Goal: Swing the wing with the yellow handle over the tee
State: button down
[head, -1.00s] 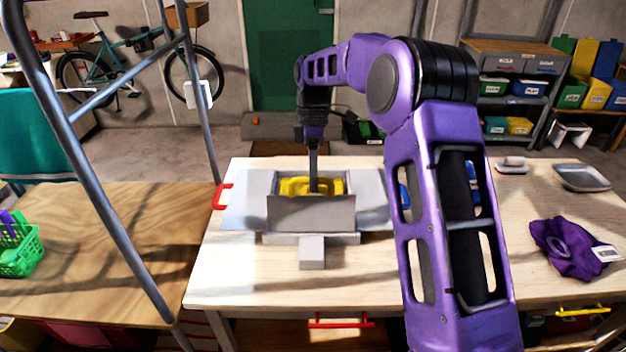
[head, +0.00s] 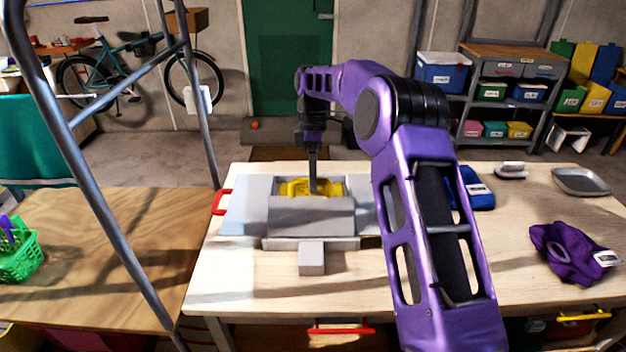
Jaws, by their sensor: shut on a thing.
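The folding board lies on the pale table, with a grey left panel (head: 248,192) carrying a red handle (head: 221,202). Its middle grey wing (head: 310,218) is raised off the flat. A yellow shape (head: 296,188) shows just behind the wing's upper edge; I take it to include the yellow handle, but cannot tell whether part of it is the tee. My gripper (head: 313,188) points down at this yellow shape and is shut on it, as far as I can see. The fingertips are partly lost against it. The tee is not clearly seen.
A grey block (head: 312,258) juts from the board's front. My arm covers the board's right side. A blue folded cloth (head: 480,190), a grey tray (head: 580,181) and a purple cloth (head: 567,252) lie to the right. A green basket (head: 18,255) stands at the left.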

jog(key=shift+a, duration=0.1)
jog(key=c, duration=1)
grip_release()
jog(key=shift+c, duration=0.2)
jog(key=v, duration=0.7)
jog(key=shift+r, duration=0.3)
jog(key=shift+a, duration=0.1)
